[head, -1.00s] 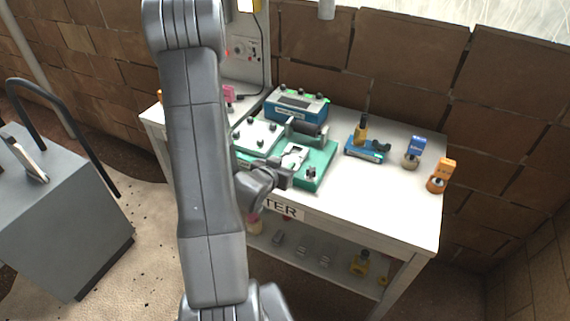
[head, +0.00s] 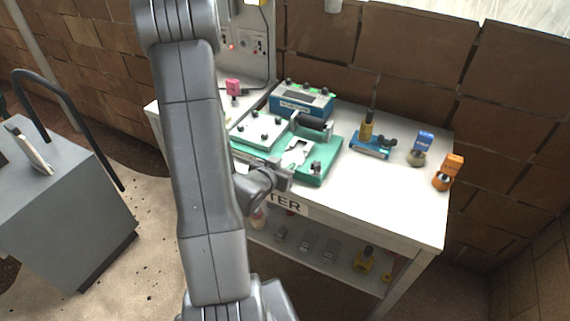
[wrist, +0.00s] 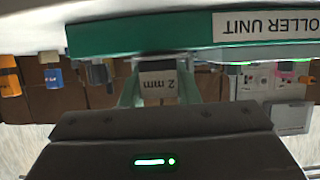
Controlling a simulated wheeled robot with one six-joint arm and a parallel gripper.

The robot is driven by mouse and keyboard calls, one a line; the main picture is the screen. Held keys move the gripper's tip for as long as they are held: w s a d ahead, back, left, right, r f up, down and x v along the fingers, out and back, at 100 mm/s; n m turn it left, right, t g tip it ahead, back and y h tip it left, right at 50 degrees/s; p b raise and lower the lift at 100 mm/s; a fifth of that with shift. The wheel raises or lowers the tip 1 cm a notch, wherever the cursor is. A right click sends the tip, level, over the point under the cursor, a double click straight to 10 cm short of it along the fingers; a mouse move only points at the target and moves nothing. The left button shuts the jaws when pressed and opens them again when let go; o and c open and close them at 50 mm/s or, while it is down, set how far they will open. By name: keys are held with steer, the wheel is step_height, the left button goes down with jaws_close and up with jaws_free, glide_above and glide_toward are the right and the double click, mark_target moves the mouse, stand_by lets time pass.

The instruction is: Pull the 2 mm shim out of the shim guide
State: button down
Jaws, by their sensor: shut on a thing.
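My gripper (wrist: 158,90) is shut on the 2 mm shim, whose white label (wrist: 158,80) reads "2 mm" upside down between the fingers in the wrist view. In the head view my gripper (head: 283,176) is at the front edge of the green base (head: 325,170). A light block with a dark slot (head: 297,153), apparently the shim guide, sits on that base just beyond the gripper. The fingers hide most of the shim, and I cannot tell whether its far end is still inside the guide.
The white bench (head: 395,205) holds a blue-fronted box (head: 300,102), a blue stand with a yellow part (head: 368,142), and blue-tagged (head: 423,142) and orange-tagged (head: 453,165) items at right. A grey cabinet (head: 70,215) stands left. The bench's front right is clear.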

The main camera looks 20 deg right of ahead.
steer(key=shift+s+a+b, duration=0.3)
steer(key=shift+s+a, duration=0.3)
steer(key=shift+a, duration=0.1)
steer(key=shift+a, duration=0.1)
steer(key=shift+s+a+b, duration=0.4)
steer(key=shift+s+a, duration=0.6)
steer(key=shift+a, duration=0.05)
